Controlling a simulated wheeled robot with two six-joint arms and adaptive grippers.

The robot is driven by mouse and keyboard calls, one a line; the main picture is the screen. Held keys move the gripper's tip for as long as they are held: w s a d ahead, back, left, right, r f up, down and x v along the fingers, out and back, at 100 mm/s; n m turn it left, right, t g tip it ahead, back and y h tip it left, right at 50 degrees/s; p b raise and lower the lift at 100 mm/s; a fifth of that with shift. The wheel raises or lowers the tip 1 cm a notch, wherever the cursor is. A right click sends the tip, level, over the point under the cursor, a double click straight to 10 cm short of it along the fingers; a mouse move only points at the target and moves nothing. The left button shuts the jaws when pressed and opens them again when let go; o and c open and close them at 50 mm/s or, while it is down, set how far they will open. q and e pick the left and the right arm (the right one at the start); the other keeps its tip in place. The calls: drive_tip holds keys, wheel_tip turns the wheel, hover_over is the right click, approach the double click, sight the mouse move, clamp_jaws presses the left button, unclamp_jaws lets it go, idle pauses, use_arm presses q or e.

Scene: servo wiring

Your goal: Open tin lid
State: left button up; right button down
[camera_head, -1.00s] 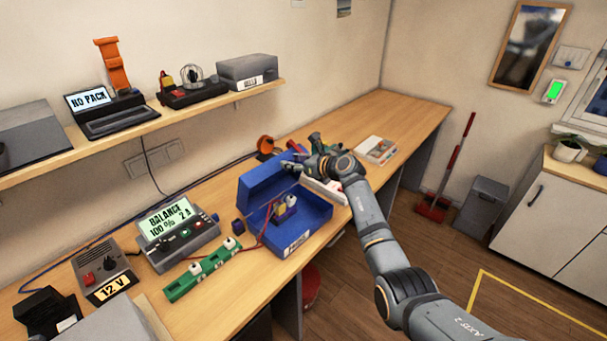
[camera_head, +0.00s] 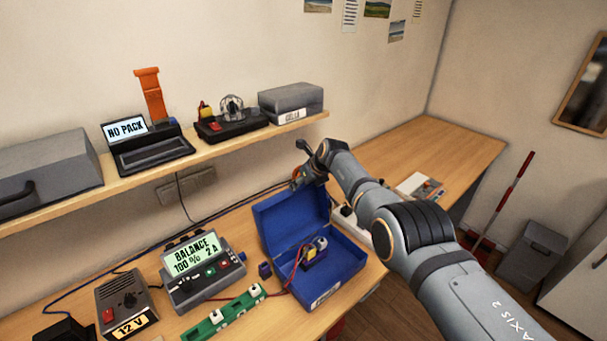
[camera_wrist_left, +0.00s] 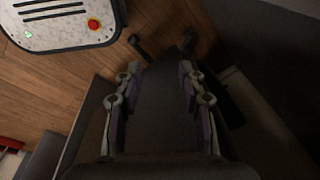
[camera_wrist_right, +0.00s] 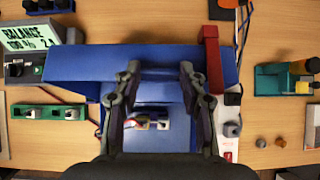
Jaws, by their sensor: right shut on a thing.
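The blue tin (camera_head: 335,275) stands on the bench with its lid (camera_head: 290,222) raised at the back. A small yellow and grey part (camera_head: 313,250) with red wires lies inside. My right gripper (camera_head: 308,150) is at the lid's upper right. In the right wrist view, its fingers (camera_wrist_right: 160,75) stand apart across the blue lid (camera_wrist_right: 85,64) and are shut on it; the contact itself is not clear. In the left wrist view, my left gripper (camera_wrist_left: 160,85) is open, above the floor and away from the tin.
A balance charger (camera_head: 200,270), a 12 V supply (camera_head: 125,303) and a green holder (camera_head: 225,315) stand left of the tin. A shelf (camera_head: 215,140) with a grey box (camera_head: 290,100) overhangs behind. A red-handled tool (camera_wrist_right: 212,60) is beside the lid.

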drive_tip(key=shift+d+r, duration=0.15)
drive_tip(key=shift+r, duration=0.05)
drive_tip(key=c, duration=1.2)
unclamp_jaws()
drive_tip(key=o, duration=0.4)
drive_tip(key=shift+s, duration=0.2)
use_arm(q)
drive_tip(key=shift+s+d+r, duration=0.1)
drive_tip(key=shift+s+d, duration=0.1)
drive_tip(key=shift+d, duration=0.7)
use_arm(e)
drive_tip(key=shift+o, duration=0.2)
